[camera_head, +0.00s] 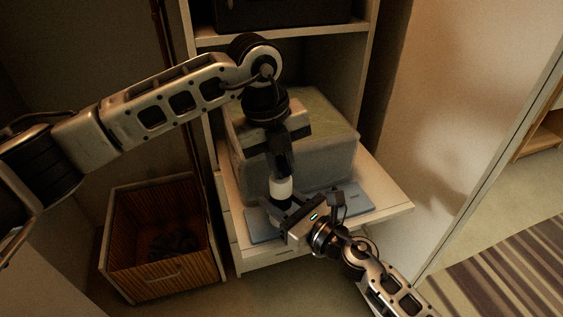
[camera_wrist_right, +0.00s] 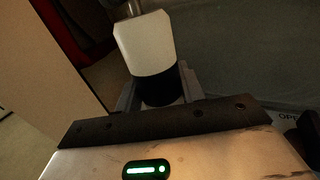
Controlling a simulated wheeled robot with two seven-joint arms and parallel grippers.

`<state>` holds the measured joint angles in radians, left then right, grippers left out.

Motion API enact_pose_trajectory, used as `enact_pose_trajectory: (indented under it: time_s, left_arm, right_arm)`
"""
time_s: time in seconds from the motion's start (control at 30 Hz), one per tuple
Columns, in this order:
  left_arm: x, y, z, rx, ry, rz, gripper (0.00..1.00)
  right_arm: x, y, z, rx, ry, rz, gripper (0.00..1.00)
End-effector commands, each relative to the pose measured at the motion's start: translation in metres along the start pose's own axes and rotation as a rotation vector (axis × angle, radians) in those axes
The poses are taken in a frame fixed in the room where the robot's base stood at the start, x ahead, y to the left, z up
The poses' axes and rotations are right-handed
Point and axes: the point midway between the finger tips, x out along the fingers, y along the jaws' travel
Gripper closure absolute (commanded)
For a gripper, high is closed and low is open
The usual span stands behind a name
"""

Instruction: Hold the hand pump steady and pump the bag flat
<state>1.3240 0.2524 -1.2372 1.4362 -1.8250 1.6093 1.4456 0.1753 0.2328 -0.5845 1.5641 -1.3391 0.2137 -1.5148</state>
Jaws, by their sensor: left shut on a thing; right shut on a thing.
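The hand pump (camera_head: 281,188) stands upright at the front of the shelf, a white cylinder with a black lower part. It also shows in the right wrist view (camera_wrist_right: 146,42). My right gripper (camera_head: 277,207) is shut around the pump's black lower part; its fingers flank it in the wrist view (camera_wrist_right: 160,92). My left gripper (camera_head: 282,163) points down from above, shut on the pump's top, which its fingers mostly hide. The bag (camera_head: 325,160) is a bulky grey-green block behind the pump, still thick. My left gripper hides part of its front.
A flat blue-grey panel (camera_head: 352,198) lies on the pale shelf board (camera_head: 392,206) under the bag. A dark case (camera_head: 285,12) sits on the upper shelf. Cabinet side walls flank the arms.

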Motion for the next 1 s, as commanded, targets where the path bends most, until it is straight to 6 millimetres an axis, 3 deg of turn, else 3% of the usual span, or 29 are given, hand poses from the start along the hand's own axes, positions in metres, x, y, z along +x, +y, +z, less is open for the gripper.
enact_pose_trajectory:
  time_s: [0.2,0.5,0.53,0.6,0.87,1.0]
  left_arm:
    - [-0.036,-0.009,0.001,0.002,-0.005,-0.012,1.0]
    - [-0.04,-0.011,0.0,0.004,-0.003,-0.015,1.0]
    - [-0.04,-0.011,0.0,0.004,-0.003,-0.015,0.77]
    - [-0.04,-0.011,-0.001,0.004,-0.003,-0.014,0.62]
    - [-0.039,-0.009,0.0,0.002,-0.002,-0.009,0.62]
    - [-0.05,-0.009,0.001,0.002,-0.004,-0.009,0.62]
  right_arm:
    - [0.0,0.0,-0.001,0.009,0.002,0.0,0.89]
    - [0.0,0.001,-0.002,0.011,0.004,0.002,0.89]
    - [0.0,0.001,-0.002,0.011,0.004,0.002,0.89]
    - [0.0,0.001,-0.002,0.01,0.004,0.002,0.89]
    - [0.0,0.001,-0.002,0.006,0.004,0.002,0.89]
    - [-0.001,0.001,-0.002,0.005,0.004,0.001,0.89]
